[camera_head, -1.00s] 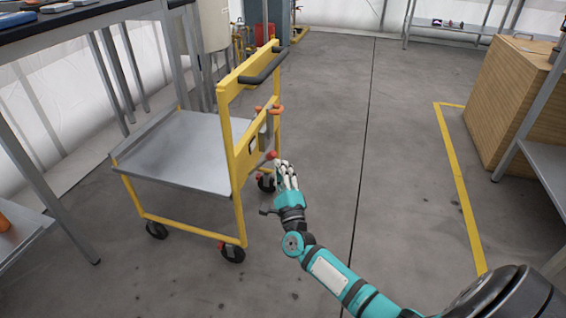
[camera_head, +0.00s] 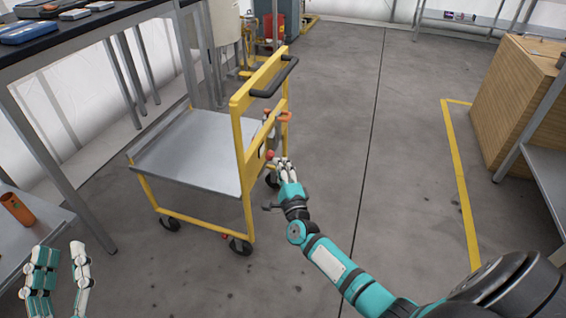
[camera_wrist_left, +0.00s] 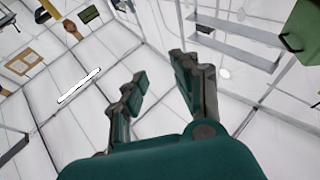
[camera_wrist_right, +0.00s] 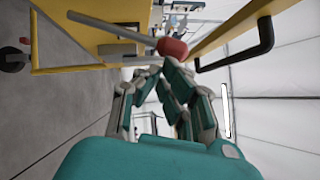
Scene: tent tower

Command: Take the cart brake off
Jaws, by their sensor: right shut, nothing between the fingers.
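The yellow cart (camera_head: 241,150) with a grey deck (camera_head: 195,150) stands left of centre. A red knob (camera_head: 270,155) is on the right side of its end frame. In the right wrist view the red knob (camera_wrist_right: 172,48) tops a grey lever (camera_wrist_right: 112,28), just beyond my fingertips. My right gripper (camera_head: 281,163) is shut with nothing between its fingers, close beside the knob; I cannot tell whether they touch. It also shows in the right wrist view (camera_wrist_right: 166,72). My left gripper (camera_head: 63,252) is open and empty at the lower left, away from the cart.
A black push handle (camera_head: 275,77) and an orange part (camera_head: 283,117) sit on the cart's end frame. A dark-topped workbench (camera_head: 80,35) is at the left, with an orange cylinder (camera_head: 18,209) on a lower surface. A wooden cabinet (camera_head: 512,100) stands right. The floor between is clear.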

